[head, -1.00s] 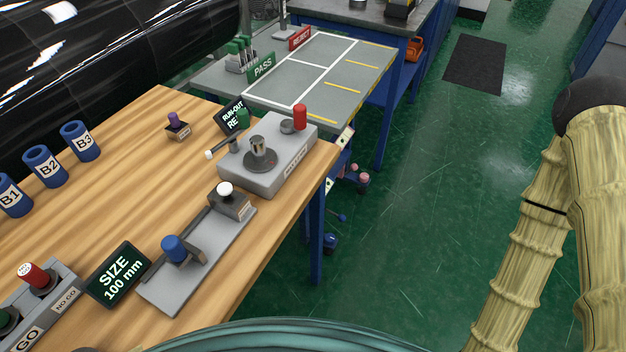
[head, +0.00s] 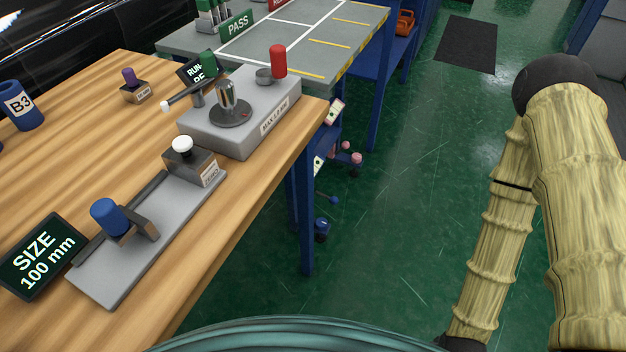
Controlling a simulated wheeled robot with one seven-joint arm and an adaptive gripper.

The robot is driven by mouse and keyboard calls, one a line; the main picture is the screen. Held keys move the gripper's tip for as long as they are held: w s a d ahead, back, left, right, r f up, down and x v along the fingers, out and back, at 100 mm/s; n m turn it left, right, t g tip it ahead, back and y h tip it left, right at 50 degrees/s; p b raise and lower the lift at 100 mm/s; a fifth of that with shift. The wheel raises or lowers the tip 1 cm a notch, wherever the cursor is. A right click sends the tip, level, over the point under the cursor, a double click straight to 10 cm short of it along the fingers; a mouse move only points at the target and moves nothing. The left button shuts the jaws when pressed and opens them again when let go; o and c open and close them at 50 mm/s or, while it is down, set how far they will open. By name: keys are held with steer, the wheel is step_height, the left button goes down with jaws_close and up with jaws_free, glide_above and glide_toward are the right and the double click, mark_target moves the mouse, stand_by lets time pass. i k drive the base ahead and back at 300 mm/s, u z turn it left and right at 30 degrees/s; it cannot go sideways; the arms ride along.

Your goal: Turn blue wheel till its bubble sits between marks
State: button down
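No wheel with a bubble and marks can be made out. A blue knob (head: 108,217) stands on a sliding block of a grey measuring fixture (head: 140,270) on the wooden bench. A small blue object (head: 322,229) shows low beside the bench leg, too small to identify. My gripper is not in view; only my yellow-sleeved arm shows at the right, hanging down past the bottom edge.
A marked grey table (head: 300,45) stands behind. Green floor (head: 410,200) is clear at the right.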

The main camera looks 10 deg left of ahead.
mark_target(321, 222)
steer(key=u, duration=0.05)
steer(key=k, duration=0.5)
steer(key=z, duration=0.45)
steer(key=i, duration=1.5)
steer(key=u, duration=0.7)
